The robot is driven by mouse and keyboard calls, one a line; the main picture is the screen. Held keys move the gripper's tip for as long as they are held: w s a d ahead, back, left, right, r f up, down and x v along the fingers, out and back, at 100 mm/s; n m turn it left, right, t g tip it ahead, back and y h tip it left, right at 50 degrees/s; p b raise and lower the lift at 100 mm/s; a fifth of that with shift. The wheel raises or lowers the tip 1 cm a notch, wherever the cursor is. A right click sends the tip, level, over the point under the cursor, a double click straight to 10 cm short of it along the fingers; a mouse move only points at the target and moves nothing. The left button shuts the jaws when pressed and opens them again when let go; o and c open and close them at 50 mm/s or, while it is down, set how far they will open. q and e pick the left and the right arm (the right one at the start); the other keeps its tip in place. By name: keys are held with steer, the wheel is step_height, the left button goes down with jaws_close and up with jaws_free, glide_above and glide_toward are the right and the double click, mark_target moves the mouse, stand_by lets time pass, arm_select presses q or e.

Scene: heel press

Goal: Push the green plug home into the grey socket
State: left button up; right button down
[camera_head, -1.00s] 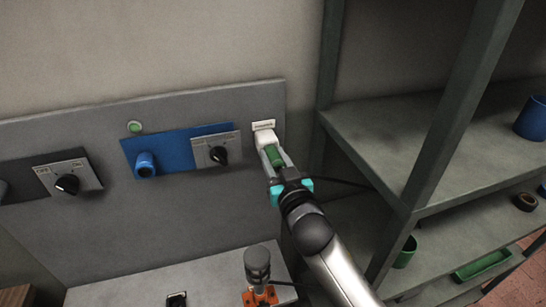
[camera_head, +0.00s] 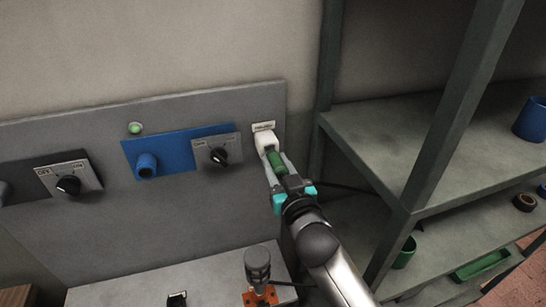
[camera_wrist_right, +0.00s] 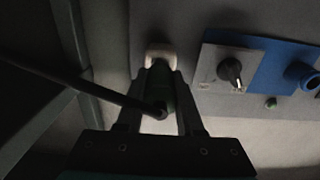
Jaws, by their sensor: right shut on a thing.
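The pale grey socket (camera_head: 265,139) is fixed to the grey wall panel, below a small white label. It also shows in the wrist view (camera_wrist_right: 161,56). The green plug (camera_head: 276,161) is at the socket's near end, in line with it; I cannot tell how deep it sits. My right gripper (camera_head: 273,166) is shut on the plug, with a finger on each side. In the wrist view the plug (camera_wrist_right: 160,84) is dark between the fingers, and a black cable runs from its back to the left. My left gripper is not in view.
On the panel (camera_head: 190,225), left of the socket, are a blue plate with a blue knob (camera_head: 146,165), a black rotary switch (camera_head: 218,155) and another switch (camera_head: 68,185). A grey-topped orange device (camera_head: 258,268) stands below. A shelf rack (camera_head: 395,140) is close on the right.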

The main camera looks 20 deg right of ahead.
steer(key=shift+s+d+p, duration=0.1)
steer(key=shift+s+p, duration=0.35)
steer(key=shift+s, duration=1.65)
